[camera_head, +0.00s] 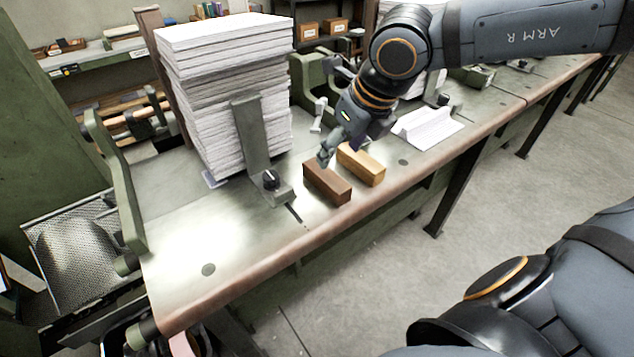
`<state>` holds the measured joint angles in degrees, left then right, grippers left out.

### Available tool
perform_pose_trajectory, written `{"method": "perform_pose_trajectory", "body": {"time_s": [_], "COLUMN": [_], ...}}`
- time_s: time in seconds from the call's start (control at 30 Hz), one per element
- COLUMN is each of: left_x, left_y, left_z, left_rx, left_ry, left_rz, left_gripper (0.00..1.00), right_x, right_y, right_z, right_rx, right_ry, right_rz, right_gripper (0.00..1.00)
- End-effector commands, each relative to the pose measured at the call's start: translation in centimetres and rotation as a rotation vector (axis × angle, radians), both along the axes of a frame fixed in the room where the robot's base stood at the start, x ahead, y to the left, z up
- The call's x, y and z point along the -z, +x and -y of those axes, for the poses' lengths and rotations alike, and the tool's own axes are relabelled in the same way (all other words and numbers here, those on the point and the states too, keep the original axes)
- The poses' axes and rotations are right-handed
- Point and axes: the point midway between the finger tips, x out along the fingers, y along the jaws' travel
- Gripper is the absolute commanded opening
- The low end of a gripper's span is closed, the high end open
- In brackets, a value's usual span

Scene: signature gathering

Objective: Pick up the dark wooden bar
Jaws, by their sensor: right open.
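The dark wooden bar (328,185) lies on the metal bench top near its front edge. My right gripper (327,155) reaches down from the upper right, with its fingertips at or just above the far end of the dark bar. It is open; I cannot tell whether it touches the bar. My left gripper is not in view.
A lighter wooden bar (361,165) lies close beside the dark bar on its right. A tall paper stack (225,95) with a grey upright bracket (254,140) stands to the left. White folded sheets (428,128) lie farther right. The front left bench top (215,240) is clear.

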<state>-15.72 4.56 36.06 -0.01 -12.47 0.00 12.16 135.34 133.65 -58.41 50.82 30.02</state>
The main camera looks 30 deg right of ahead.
Motion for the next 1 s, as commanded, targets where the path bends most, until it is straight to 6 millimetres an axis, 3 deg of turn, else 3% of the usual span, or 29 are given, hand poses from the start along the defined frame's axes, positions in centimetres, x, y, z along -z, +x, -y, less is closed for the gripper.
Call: {"method": "perform_pose_trajectory", "body": {"time_s": [0.03, 0.1, 0.23, 0.33, 0.6, 0.8, 1.0], "left_x": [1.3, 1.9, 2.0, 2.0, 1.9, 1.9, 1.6], "left_y": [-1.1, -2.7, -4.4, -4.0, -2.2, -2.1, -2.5], "left_z": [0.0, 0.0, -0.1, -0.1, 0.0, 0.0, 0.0], "left_rx": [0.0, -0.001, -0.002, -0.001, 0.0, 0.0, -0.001], "left_ry": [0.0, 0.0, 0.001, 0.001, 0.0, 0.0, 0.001], "left_rz": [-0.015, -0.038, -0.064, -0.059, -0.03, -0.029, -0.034], "left_gripper": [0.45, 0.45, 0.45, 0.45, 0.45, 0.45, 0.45], "right_x": [1.2, 1.7, 1.7, 2.2, 6.1, 6.7, 9.8], "right_y": [0.0, 0.0, 0.0, 0.2, 1.8, 2.1, 3.3], "right_z": [0.0, 0.0, 0.0, 0.0, -0.1, -0.2, 0.4], "right_rx": [0.0, 0.0, 0.0, 0.0, 0.0, 0.0, 0.0], "right_ry": [-0.001, -0.001, 0.0, 0.0, 0.0, 0.002, -0.001], "right_rz": [0.0, 0.0, 0.0, -0.002, -0.003, -0.001, -0.005], "right_gripper": [0.64, 0.64, 0.64, 0.64, 0.64, 0.64, 0.64]}}
